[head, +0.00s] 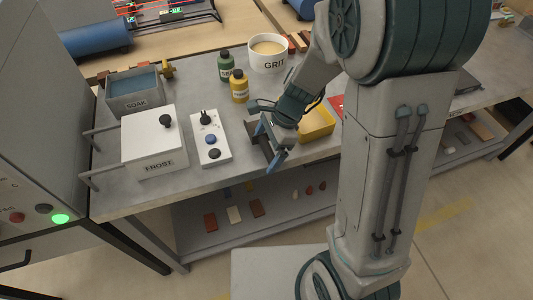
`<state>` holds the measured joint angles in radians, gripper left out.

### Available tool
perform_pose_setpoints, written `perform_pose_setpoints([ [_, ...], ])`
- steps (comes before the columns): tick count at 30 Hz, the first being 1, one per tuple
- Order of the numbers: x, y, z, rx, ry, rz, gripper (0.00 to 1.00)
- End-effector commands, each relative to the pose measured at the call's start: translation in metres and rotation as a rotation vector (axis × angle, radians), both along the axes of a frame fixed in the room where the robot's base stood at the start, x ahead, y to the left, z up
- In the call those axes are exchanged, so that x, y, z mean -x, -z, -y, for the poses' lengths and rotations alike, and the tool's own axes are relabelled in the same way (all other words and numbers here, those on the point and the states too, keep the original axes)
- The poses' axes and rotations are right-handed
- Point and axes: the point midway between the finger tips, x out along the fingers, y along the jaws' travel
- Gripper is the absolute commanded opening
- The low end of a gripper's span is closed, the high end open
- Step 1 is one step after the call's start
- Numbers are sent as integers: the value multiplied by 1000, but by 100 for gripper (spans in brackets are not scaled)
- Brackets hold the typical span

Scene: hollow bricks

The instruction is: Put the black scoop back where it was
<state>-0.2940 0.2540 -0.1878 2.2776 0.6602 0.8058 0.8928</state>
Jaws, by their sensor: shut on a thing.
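My gripper (267,148) is low over the right-middle of the grey bench, in front of the yellow tray. Its blue-tipped fingers are shut on a dark thing that looks like the black scoop (258,142). The scoop is small here and partly covered by the fingers, so its shape is unclear. I cannot tell whether it touches the bench.
Left of my gripper are a white switch panel (209,140), the FROST box (152,143) and the SOAK tub (134,93). Behind stand a yellow bottle (239,88), a green bottle (225,67) and the GRIT bucket (268,55). The yellow tray (318,123) is close right.

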Motion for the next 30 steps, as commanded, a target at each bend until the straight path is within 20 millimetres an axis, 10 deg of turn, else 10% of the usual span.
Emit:
perform_pose_setpoints([
  [18,0,36,1,0,1,-2,60],
  [19,0,36,1,0,1,-2,96],
  [20,0,35,1,0,1,-2,100],
  [30,-1,28,2,0,1,0,100],
])
